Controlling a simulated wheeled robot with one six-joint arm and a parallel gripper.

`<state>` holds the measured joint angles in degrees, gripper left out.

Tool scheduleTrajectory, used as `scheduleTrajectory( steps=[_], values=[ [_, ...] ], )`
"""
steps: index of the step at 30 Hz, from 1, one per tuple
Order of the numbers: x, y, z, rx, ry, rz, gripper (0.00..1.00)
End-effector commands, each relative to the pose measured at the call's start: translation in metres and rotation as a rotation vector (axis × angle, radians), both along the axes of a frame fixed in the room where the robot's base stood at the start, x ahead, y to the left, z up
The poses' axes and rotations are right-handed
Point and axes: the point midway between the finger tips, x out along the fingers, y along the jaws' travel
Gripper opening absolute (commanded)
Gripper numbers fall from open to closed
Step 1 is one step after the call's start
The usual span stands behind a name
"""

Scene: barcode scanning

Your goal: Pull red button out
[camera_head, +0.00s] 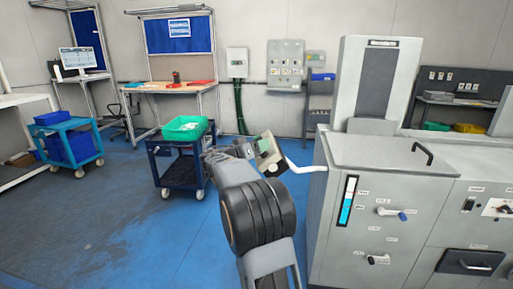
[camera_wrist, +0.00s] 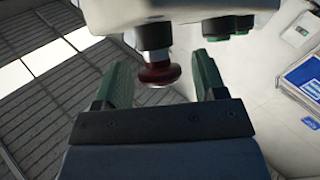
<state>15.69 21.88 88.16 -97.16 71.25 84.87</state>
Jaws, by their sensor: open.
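The red button (camera_wrist: 158,74) shows in the wrist view as a dark red mushroom head on a short dark stem, below a pale control box (camera_wrist: 185,10). My gripper (camera_wrist: 163,82) is open, with one green finger on each side of the button. Gaps show between the button and both fingers, so neither appears to touch it. In the head view the control box (camera_head: 268,155) is at the end of a white bent arm (camera_head: 305,168), and my gripper (camera_head: 240,148) is beside it. The button cannot be made out in the head view.
Green-rimmed buttons (camera_wrist: 228,25) are on the same box, close to the right finger. A grey machine (camera_head: 385,215) stands to the right of my arm. A dark cart (camera_head: 172,165) with a green crate (camera_head: 186,128) is on the left. Blue floor is clear in front of the cart.

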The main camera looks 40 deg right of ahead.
Motion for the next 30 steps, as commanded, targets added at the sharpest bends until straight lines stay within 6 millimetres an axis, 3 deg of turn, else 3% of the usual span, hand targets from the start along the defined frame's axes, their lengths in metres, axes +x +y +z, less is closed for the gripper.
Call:
scheduleTrajectory(
  steps=[5, 21, 30],
  values=[
    [0.0, 0.015, -0.001, 0.0, 0.0, 0.003, 0.64],
    [-0.009, 0.116, 0.0, 0.0, -0.001, 0.004, 0.64],
    [-0.011, 0.138, 0.0, 0.0, 0.0, 0.002, 0.64]
  ],
)
